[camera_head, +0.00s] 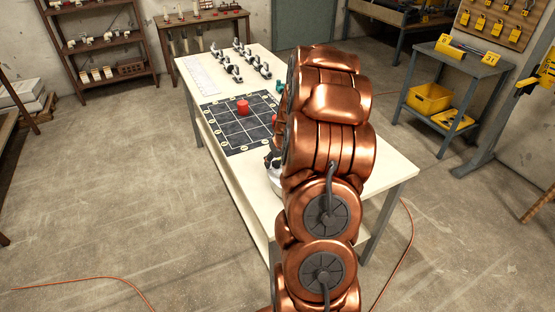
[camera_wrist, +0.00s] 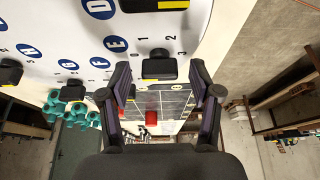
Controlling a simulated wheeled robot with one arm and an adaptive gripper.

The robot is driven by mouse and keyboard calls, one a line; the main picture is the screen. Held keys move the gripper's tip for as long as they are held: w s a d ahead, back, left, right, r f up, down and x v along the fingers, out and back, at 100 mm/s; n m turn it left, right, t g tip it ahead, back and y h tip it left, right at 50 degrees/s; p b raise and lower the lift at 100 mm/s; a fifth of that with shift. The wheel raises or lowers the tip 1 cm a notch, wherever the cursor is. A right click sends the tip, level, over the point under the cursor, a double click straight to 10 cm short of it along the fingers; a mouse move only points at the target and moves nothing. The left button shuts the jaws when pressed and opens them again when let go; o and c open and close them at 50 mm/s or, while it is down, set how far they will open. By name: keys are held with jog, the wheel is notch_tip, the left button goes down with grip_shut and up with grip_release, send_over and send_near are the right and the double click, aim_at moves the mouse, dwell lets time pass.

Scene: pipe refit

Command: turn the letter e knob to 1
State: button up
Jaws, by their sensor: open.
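In the wrist view, a white panel (camera_wrist: 215,14) carries black knobs with blue letter discs and printed numbers. The letter E disc (camera_wrist: 116,44) is beside a black knob (camera_wrist: 159,67), with the numbers 1, 2 and 3 around it. My gripper (camera_wrist: 163,92) is open, with one finger on each side of this knob in the picture. I cannot tell whether the fingers touch it. The knob's exact pointing is unclear. In the head view, my arm hides the panel and most of my gripper.
Another knob (camera_wrist: 72,90) and a knob with a yellow stripe (camera_wrist: 155,4) are close by. Teal parts (camera_wrist: 88,112) are beyond the panel. A red cylinder (camera_head: 243,107) stands on a dark grid board (camera_head: 219,119) on the white table (camera_head: 392,176). Open floor surrounds the table.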

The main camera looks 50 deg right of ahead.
jog(key=c, duration=1.1)
jog(key=shift+c, duration=0.2)
jog(key=shift+m, duration=0.3)
jog(key=m+h+b, duration=0.1)
jog(key=m, duration=0.1)
jog(key=m+g+h+b, duration=0.1)
jog(key=m+b, duration=0.1)
jog(key=m, duration=0.1)
jog(key=shift+a+f, duration=0.1)
jog(key=m+g+b, duration=0.1)
jog(key=m, duration=0.2)
jog(key=m+g+h+b, duration=0.1)
jog(key=m+b, duration=0.1)
jog(key=m, duration=0.1)
jog(key=shift+w, duration=0.15)
